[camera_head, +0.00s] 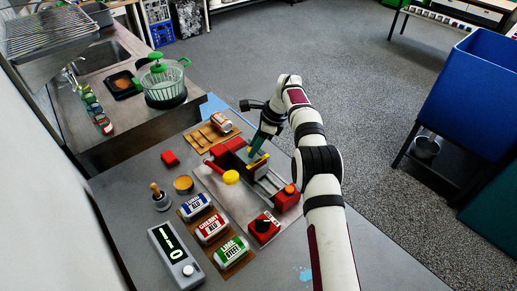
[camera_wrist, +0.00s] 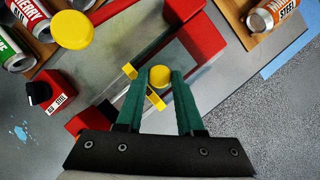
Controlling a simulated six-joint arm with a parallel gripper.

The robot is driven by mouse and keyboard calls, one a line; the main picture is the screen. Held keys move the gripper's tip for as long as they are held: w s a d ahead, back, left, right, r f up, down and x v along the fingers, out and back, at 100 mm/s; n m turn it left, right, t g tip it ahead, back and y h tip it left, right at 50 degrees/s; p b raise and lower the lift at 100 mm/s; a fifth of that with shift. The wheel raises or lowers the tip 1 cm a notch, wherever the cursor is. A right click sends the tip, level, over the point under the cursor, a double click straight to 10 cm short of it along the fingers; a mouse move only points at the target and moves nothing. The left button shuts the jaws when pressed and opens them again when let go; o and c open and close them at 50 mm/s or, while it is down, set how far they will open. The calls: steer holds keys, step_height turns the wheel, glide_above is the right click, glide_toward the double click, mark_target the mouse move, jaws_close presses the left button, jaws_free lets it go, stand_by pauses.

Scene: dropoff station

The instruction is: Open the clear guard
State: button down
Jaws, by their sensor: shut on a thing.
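My gripper (camera_wrist: 160,82) has its two green fingers closed on either side of a round yellow knob (camera_wrist: 159,75). In the head view my gripper (camera_head: 256,152) reaches down over the red and grey machine (camera_head: 227,153). Yellow bars (camera_wrist: 155,99) show beside and below the knob in the wrist view. The clear guard itself is hard to make out; its edges and how far it stands open cannot be told. The fingers and my arm hide part of the machine in the head view.
A yellow button (camera_head: 231,177) and a red selector box (camera_head: 264,228) stand beside the machine. Labelled cans (camera_head: 211,228) lie on a wooden board at the front. Another can (camera_head: 221,122) lies on a slatted board behind. A grey display box (camera_head: 175,256) stands front left.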

steer(key=c, duration=0.5)
jaws_free()
steer(key=shift+c, duration=0.2)
steer(key=v, duration=0.7)
steer(key=shift+r, duration=0.25)
steer(key=shift+d, duration=0.15)
